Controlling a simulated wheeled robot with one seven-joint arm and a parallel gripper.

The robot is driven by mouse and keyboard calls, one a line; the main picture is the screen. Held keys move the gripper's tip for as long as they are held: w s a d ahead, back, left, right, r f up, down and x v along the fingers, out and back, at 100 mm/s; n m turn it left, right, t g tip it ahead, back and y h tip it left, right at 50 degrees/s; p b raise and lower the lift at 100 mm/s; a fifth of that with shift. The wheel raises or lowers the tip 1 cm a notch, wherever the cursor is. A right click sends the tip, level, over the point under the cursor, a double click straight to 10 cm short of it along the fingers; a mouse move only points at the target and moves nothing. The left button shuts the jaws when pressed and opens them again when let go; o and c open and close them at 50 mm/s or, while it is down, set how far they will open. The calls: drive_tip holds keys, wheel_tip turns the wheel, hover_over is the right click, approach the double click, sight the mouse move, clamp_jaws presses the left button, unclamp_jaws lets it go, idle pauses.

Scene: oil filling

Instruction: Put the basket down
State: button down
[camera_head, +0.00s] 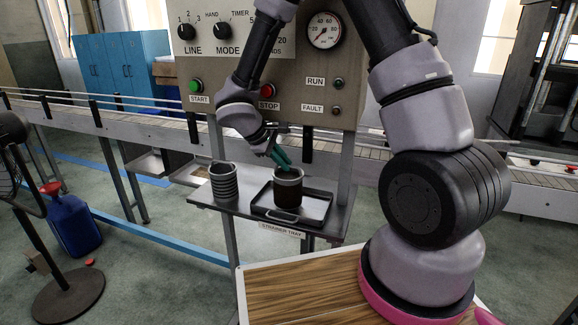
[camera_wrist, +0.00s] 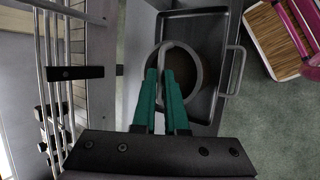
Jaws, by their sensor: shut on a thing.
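The basket (camera_head: 288,190) is a dark cylinder with a light grey rim, upright over the black tray (camera_head: 318,206) on the shelf labelled "STRAINER TRAY". I cannot tell whether its bottom touches the tray floor. My gripper (camera_head: 280,157), with green fingers, comes down from above and is shut on the basket at its top. In the wrist view the fingers (camera_wrist: 167,78) reach over the round rim of the basket (camera_wrist: 197,58), at the bar across its opening. The tray (camera_wrist: 222,22) surrounds it there; the fingers hide part of the rim.
A ribbed grey cylinder (camera_head: 223,183) stands on the shelf left of the tray. The control panel (camera_head: 265,95) is close behind my gripper. A wooden-topped surface (camera_head: 305,290) lies in front. A blue jug (camera_head: 73,225) stands on the floor at left.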

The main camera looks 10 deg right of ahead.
drive_tip(key=shift+x, duration=1.2)
drive_tip(key=shift+d+r, duration=0.1)
drive_tip(key=shift+r, duration=0.05)
drive_tip(key=shift+w, duration=0.1)
drive_tip(key=c, duration=1)
unclamp_jaws()
drive_tip(key=shift+o, duration=0.2)
drive_tip(key=v, duration=1.2)
drive_tip(key=shift+d, duration=0.1)
